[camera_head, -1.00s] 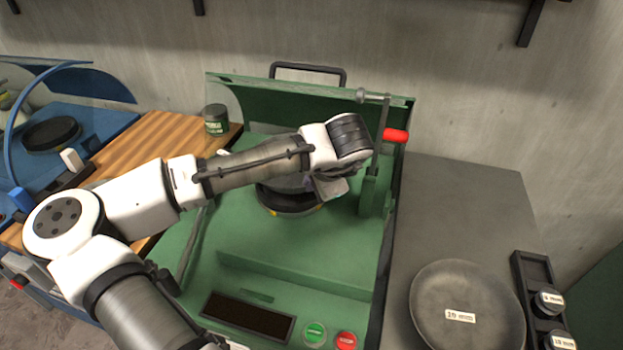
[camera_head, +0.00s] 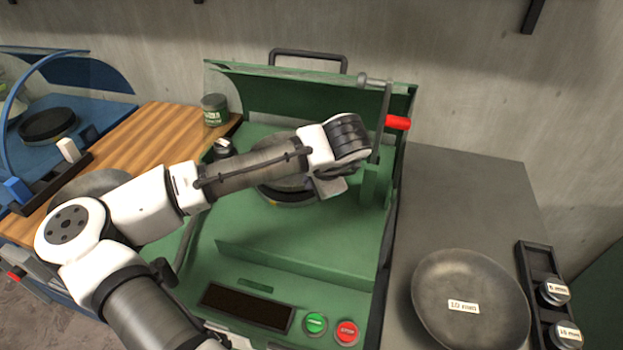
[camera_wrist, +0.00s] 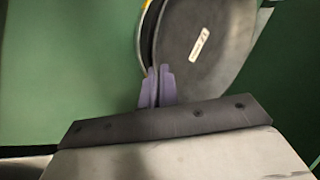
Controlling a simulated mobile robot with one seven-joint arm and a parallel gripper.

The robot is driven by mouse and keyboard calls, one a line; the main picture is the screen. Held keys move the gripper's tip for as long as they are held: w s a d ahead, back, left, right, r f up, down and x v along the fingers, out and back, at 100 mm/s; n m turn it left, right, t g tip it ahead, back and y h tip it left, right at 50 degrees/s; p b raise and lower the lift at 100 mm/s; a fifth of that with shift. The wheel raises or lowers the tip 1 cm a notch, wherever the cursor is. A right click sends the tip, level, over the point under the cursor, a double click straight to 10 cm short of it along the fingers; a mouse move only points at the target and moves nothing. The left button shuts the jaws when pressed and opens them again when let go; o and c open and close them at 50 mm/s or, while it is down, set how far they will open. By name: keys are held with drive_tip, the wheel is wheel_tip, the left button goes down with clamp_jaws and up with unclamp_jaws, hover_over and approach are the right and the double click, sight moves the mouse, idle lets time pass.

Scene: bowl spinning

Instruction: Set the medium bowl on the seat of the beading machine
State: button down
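The beading machine (camera_head: 300,237) is green and stands in the middle of the head view. Its round black seat (camera_head: 290,202) lies under my wrist. The medium bowl (camera_head: 282,184) is dark grey and sits at the seat, mostly hidden by my arm in the head view. In the wrist view the bowl (camera_wrist: 195,60) shows its inside and a small white label, with the seat's dark edge and yellow marks beside it. My gripper (camera_wrist: 156,88) has its two purple fingers close together at the bowl's near rim, apparently pinching it. Whether the bowl's underside fully touches the seat is hidden.
A larger grey bowl (camera_head: 468,310) labelled 10 mm lies on the grey table at right, beside a black rack (camera_head: 545,295). A green can (camera_head: 214,110) stands at back left. A blue machine (camera_head: 100,108) is far left.

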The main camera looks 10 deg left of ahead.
drive_tip(key=c, duration=2.1)
unclamp_jaws()
drive_tip(key=o, duration=0.5)
drive_tip(key=shift+r, duration=0.15)
drive_tip(key=b+v, duration=0.1)
drive_tip(key=v, duration=1.2)
drive_tip(key=shift+s+d+r, duration=0.15)
drive_tip(key=shift+d+r, duration=0.1)
drive_tip(key=shift+s+f, duration=0.1)
